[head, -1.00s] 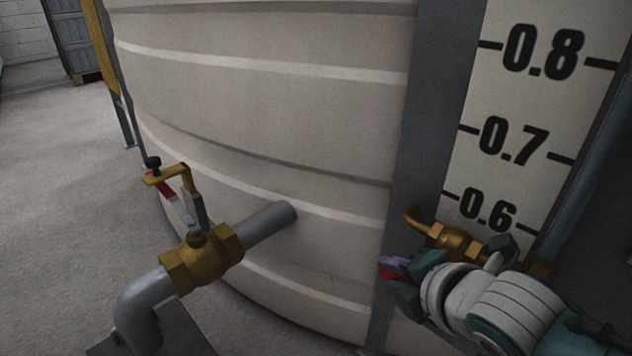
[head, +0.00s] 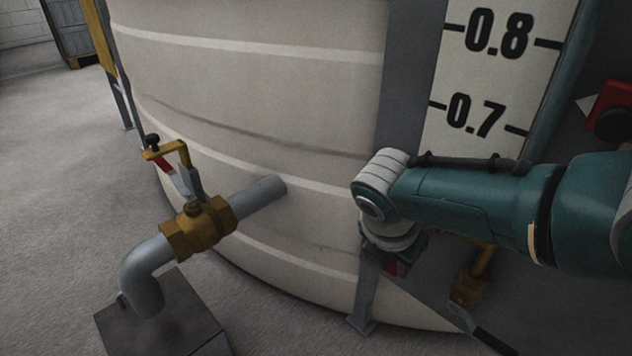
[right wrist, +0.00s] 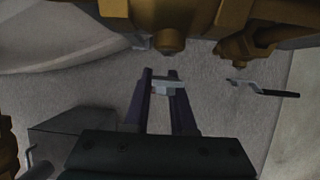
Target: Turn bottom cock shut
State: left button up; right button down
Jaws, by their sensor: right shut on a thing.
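My right gripper (right wrist: 165,78) is shut on a small light grey metal piece (right wrist: 167,88), which looks like the lever of the bottom cock. The brass body above it (right wrist: 172,25) shows at the top of the right wrist view. In the head view my right gripper (head: 393,267) points down below my wrist, beside the tank's edge, and is mostly hidden. My arm hides the bottom cock there. My left gripper is not in view.
A smaller brass fitting (head: 469,288) with a black-handled lever (right wrist: 270,92) is close on the right. A large brass valve (head: 198,229) with a raised lever is on the left. The pale tank (head: 250,80) and level board (head: 470,85) stand behind.

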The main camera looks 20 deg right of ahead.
jog(key=shift+s+f+g, duration=0.15)
jog(key=shift+s+g, duration=0.15)
jog(key=shift+s+d, duration=0.1)
jog(key=c, duration=0.7)
grip_release()
jog(key=shift+c, duration=0.2)
